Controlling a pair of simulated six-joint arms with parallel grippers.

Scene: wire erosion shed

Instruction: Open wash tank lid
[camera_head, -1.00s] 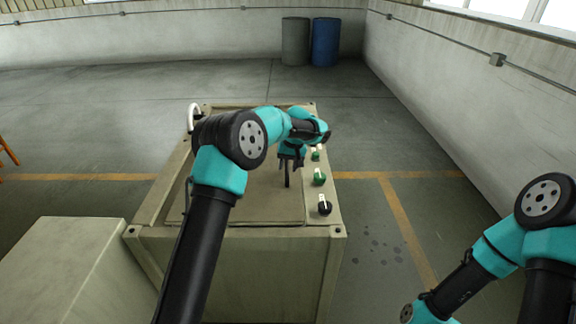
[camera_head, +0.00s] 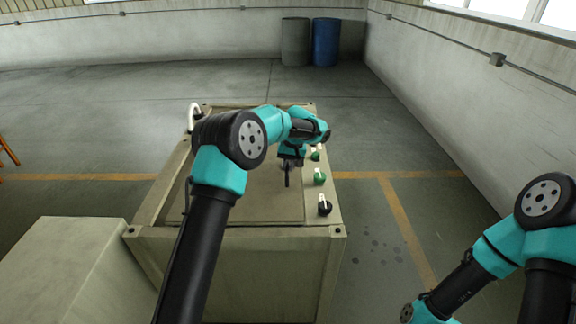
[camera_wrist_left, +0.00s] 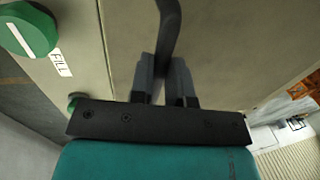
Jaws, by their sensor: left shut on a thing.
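The wash tank (camera_head: 240,262) is a beige, box-shaped cabinet in the middle of the head view. Its lid (camera_head: 262,208) is a flat panel in the top and looks closed. My left gripper (camera_head: 287,165) is over the right part of the lid. In the left wrist view, my left gripper (camera_wrist_left: 166,80) is shut on the dark, curved lid handle (camera_wrist_left: 168,28), which passes between its two fingers. My left arm hides part of the lid in the head view. My right gripper is outside the views; only part of the right arm shows at lower right.
Several knobs line the tank's right edge, including a black one (camera_head: 325,207) and a green one (camera_head: 319,177). A green knob (camera_wrist_left: 28,28) beside a FILL label shows in the left wrist view. A pale box (camera_head: 65,270) stands at left. Floor right of the tank is clear.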

